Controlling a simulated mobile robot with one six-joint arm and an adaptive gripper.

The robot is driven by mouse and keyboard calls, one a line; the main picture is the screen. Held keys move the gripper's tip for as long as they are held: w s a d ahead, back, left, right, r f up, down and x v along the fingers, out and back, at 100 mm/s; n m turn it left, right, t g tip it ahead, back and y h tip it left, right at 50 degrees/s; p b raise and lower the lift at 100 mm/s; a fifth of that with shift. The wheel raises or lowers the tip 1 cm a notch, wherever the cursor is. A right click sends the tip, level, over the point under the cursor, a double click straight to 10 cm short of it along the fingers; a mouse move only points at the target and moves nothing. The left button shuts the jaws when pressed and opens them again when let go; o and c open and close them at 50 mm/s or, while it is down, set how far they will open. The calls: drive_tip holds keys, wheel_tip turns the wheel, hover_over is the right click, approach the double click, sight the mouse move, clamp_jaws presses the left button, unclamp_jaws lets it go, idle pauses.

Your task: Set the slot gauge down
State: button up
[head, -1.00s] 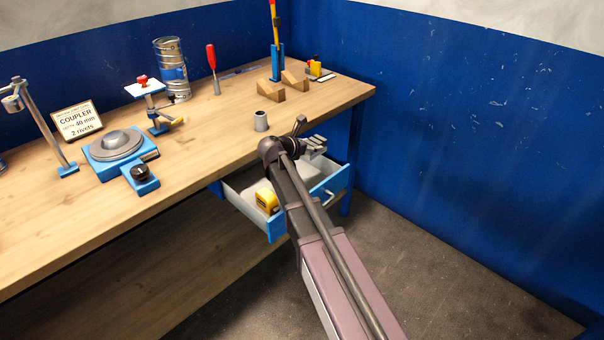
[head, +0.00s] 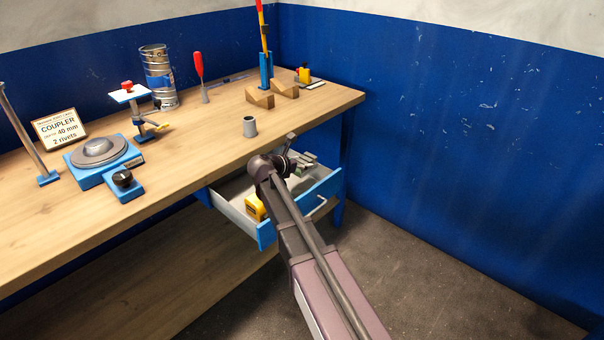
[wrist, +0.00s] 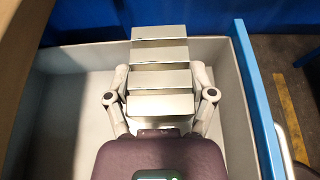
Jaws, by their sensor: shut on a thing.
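The slot gauge (wrist: 160,78) is a stepped grey metal block with several slots, seen in the wrist view. My gripper (wrist: 160,101) is shut on it, one finger on each side. In the wrist view the gauge is over the open drawer (wrist: 60,140), with the drawer's pale floor around it. Whether it touches the floor I cannot tell. In the head view the gripper (head: 296,166) is at the drawer's far right part, and my arm hides much of it. A bit of the gauge (head: 306,158) shows there.
A yellow tape measure (head: 255,207) lies in the drawer at the left. The blue drawer front (head: 322,195) and the workbench edge (head: 185,185) bound the space. A grey cup (head: 249,127) and wooden wedges (head: 260,98) stand on the bench above.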

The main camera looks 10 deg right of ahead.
sight(297, 175)
drive_tip(key=shift+f, duration=0.1)
drive_tip(key=shift+f+b, duration=1.8)
drive_tip(key=shift+b, duration=0.1)
drive_tip(key=shift+f+b, duration=0.6)
drive_tip(key=o, duration=1.3)
drive_tip(key=shift+c, duration=0.2)
drive_tip(key=shift+r, duration=0.15)
drive_tip(key=shift+r+p, duration=0.6)
drive_tip(key=shift+p, duration=0.15)
drive_tip(key=p+v, duration=0.4)
drive_tip(key=v, duration=0.8)
drive_tip(key=shift+f, duration=0.1)
